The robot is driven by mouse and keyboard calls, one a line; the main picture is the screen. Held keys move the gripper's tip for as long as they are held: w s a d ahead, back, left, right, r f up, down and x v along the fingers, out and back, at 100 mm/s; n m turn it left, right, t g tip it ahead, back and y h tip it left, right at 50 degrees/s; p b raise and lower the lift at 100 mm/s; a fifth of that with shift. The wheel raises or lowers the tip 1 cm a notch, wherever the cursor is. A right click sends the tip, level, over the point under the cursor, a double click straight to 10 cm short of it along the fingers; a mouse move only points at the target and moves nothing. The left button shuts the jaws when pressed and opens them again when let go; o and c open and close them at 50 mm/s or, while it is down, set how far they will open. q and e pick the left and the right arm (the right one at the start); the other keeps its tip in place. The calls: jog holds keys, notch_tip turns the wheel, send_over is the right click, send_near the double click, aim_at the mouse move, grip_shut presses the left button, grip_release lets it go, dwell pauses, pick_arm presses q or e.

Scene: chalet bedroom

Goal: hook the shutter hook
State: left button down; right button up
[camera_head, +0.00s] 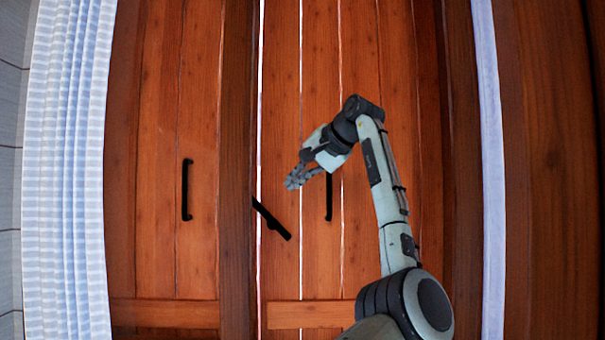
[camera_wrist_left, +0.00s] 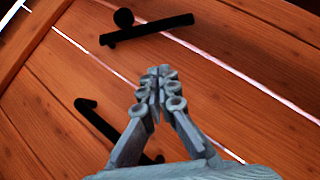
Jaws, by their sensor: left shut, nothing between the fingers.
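The shutter hook (camera_head: 272,219) is a short black bar with a round knob. In the head view it slants down to the right from the edge of the middle post, across the right shutter (camera_head: 320,265). In the wrist view the hook (camera_wrist_left: 150,31) lies beyond my fingertips, its round knob beside the bar. My left gripper (camera_head: 291,184) is shut and empty, above and right of the hook in the head view. It also shows shut in the wrist view (camera_wrist_left: 159,72), apart from the hook. My right gripper is in neither view.
A black vertical handle (camera_head: 329,198) sits on the right shutter, close to my left gripper, and another handle (camera_head: 187,190) on the left shutter (camera_head: 150,250). A dark wooden post (camera_head: 237,270) stands between the shutters. Pale curtains hang at the left (camera_head: 65,170) and right (camera_head: 490,170).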

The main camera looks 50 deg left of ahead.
aim_at(273, 201)
pick_arm(q)
jog(key=x, duration=0.4)
jog(key=shift+s+a+f, duration=0.3)
jog(key=shift+f, duration=0.15)
jog(key=shift+s+a+f, duration=0.3)
jog(key=shift+f, duration=0.15)
jog(key=shift+s+a+f, duration=0.3)
jog(key=shift+s+f, duration=0.05)
jog(key=shift+f, duration=0.1)
jog(key=shift+s, duration=0.1)
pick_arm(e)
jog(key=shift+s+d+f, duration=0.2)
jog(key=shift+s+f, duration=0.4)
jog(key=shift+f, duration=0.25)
pick_arm(q)
jog(key=shift+s+a+f, duration=0.1)
jog(key=shift+s, duration=0.1)
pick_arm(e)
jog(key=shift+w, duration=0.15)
